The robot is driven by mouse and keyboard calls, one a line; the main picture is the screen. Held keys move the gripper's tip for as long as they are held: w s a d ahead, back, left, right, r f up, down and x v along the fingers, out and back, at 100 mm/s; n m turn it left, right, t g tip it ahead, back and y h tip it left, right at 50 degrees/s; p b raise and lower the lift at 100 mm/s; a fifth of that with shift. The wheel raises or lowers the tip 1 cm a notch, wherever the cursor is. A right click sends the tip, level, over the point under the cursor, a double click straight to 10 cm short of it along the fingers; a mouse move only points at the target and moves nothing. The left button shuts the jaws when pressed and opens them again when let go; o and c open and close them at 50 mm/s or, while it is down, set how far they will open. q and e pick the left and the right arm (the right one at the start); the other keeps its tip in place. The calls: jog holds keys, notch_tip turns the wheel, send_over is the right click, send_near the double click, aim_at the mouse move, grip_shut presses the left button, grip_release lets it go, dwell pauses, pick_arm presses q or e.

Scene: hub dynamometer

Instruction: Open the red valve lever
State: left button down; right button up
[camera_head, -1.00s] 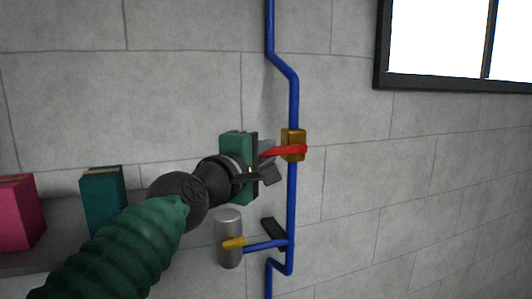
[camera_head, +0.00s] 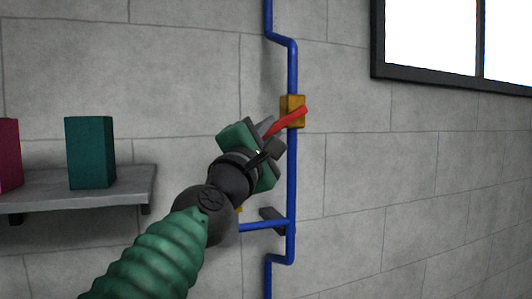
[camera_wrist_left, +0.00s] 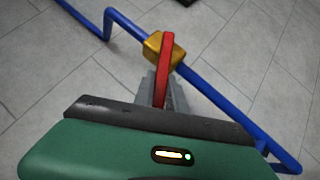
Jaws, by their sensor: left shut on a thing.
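The red valve lever (camera_head: 287,122) is attached to a brass valve body (camera_head: 293,104) on the blue pipe (camera_head: 292,170). In the head view the lever slants down to the left from the valve. My left gripper (camera_head: 270,135) is shut on the lever's free end, just left of and below the valve body. In the left wrist view the lever (camera_wrist_left: 166,65) runs from the brass valve (camera_wrist_left: 176,50) down between the grey fingers (camera_wrist_left: 161,92), which partly hide its end. My right gripper is not in view.
A grey shelf (camera_head: 115,187) on the left wall bears a teal box (camera_head: 90,152) and a pink box (camera_head: 9,155). A dark bracket (camera_head: 272,217) sits beside the lower pipe. A window (camera_head: 450,40) is at upper right. The wall right of the pipe is clear.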

pick_arm(q)
jog(key=shift+w+d+f+n+t+b, duration=0.1)
jog(key=shift+d+f+n+t+b, duration=0.2)
jog(key=shift+n+b, duration=0.4)
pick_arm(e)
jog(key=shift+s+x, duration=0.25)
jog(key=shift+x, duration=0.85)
pick_arm(q)
jog(key=shift+a, duration=0.1)
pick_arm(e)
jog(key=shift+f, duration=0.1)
pick_arm(q)
jog(key=c, duration=1.7)
grip_release()
jog(key=shift+c, duration=0.2)
jog(key=o, duration=0.4)
jog(key=shift+w, duration=0.15)
jog(key=shift+d, duration=0.2)
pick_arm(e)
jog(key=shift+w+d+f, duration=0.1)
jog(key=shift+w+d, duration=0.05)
